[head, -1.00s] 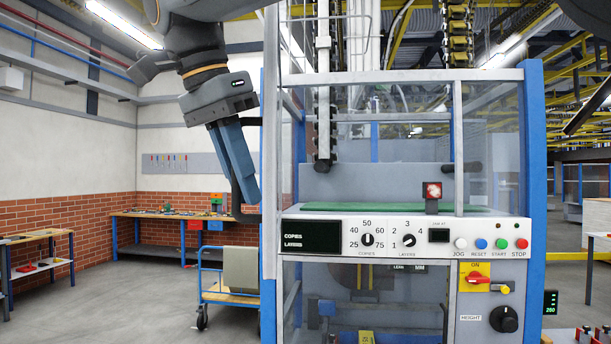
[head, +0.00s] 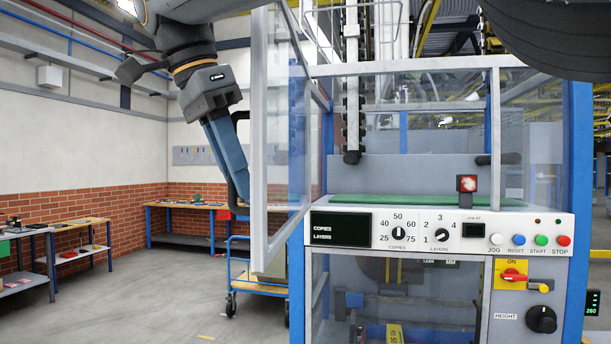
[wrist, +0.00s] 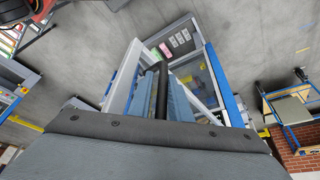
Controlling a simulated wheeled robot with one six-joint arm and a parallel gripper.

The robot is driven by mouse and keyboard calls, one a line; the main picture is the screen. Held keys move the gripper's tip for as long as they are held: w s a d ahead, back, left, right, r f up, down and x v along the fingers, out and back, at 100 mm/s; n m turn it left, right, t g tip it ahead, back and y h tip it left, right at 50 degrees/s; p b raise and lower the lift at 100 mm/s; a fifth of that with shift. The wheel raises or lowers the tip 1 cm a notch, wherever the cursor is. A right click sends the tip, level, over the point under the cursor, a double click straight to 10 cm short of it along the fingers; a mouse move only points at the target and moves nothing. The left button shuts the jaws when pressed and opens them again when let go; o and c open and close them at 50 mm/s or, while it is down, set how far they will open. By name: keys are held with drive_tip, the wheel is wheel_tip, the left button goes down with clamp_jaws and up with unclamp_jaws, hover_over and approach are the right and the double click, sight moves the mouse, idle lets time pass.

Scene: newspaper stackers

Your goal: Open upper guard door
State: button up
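The upper guard door (head: 258,130) is a clear panel in a light grey frame at the machine's left front. It stands swung out at an angle, its free edge toward me. Its black bar handle (head: 238,117) is on the outer side, and it also shows in the wrist view (wrist: 161,88). My gripper (head: 240,190) points down at the handle, left of the door. In the wrist view its two blue fingers lie on both sides of the black bar and appear closed on it. The exact contact is partly hidden.
The machine's control panel (head: 440,232) has knobs and coloured buttons. A blue cart (head: 255,280) stands behind the door at lower left. Workbenches (head: 180,207) line the brick wall. The floor at left front is clear.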

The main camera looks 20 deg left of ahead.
drive_tip(key=shift+o, duration=1)
drive_tip(key=shift+s+r, duration=0.1)
drive_tip(key=shift+s, duration=0.15)
drive_tip(key=shift+w, duration=0.25)
drive_tip(key=shift+s+a+r+b, duration=0.15)
drive_tip(key=shift+s+r+b, duration=0.05)
drive_tip(key=shift+r+b, duration=0.25)
drive_tip(key=s+a, duration=0.7)
drive_tip(key=s, duration=0.2)
drive_tip(key=shift+a+p, duration=0.35)
drive_tip(key=shift+a, duration=0.05)
drive_tip(key=shift+s+d, duration=0.1)
